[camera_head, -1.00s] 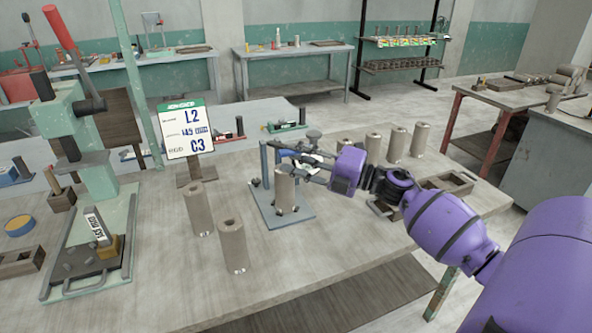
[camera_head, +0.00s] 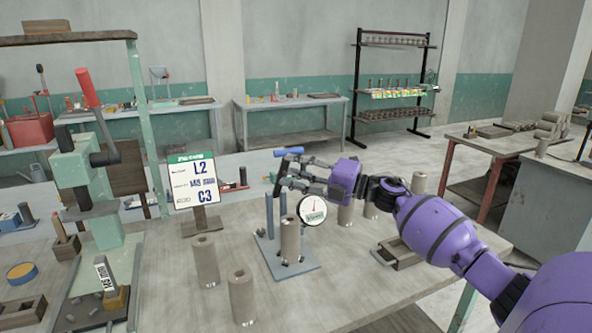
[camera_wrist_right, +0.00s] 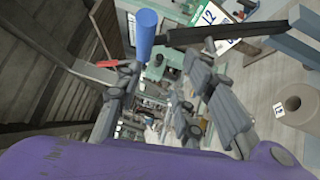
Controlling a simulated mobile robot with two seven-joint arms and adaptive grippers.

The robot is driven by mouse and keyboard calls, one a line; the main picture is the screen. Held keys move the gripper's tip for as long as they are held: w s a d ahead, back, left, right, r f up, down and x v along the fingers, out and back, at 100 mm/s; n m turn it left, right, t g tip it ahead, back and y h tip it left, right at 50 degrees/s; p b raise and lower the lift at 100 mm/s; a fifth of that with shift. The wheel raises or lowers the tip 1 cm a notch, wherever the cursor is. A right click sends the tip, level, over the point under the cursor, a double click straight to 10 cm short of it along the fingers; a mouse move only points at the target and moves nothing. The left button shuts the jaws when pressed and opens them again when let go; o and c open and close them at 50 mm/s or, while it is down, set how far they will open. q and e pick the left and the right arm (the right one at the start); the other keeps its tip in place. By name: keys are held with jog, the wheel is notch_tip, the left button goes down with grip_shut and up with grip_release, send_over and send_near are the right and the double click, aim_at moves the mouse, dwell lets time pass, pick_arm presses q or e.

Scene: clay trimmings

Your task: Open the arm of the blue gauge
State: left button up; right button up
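The gauge stands on the bench, with a blue-grey base plate (camera_head: 300,268) and upright posts (camera_head: 269,215). A grey-brown cylinder (camera_head: 290,240) stands upright on the plate. A round white dial (camera_head: 312,210) faces me beside the cylinder's top. The blue handle (camera_head: 288,152) is above my right gripper (camera_head: 283,181). In the right wrist view the handle (camera_wrist_right: 145,35) joins a dark bar (camera_wrist_right: 225,32) and lies near the fingertips. My right gripper's fingers are spread (camera_wrist_right: 168,68), and I see nothing clamped between them. My fingers hide part of the gauge's arm. My left gripper is out of view.
Two loose cylinders (camera_head: 205,262) (camera_head: 242,297) stand left of the gauge. A sign (camera_head: 193,182) reading L2 and C3 stands behind them. A green press (camera_head: 85,180) is at the left. More cylinders and an open tray (camera_head: 398,254) are at the right.

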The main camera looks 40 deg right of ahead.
jog(key=shift+f, duration=0.1)
jog(key=v, duration=1.2)
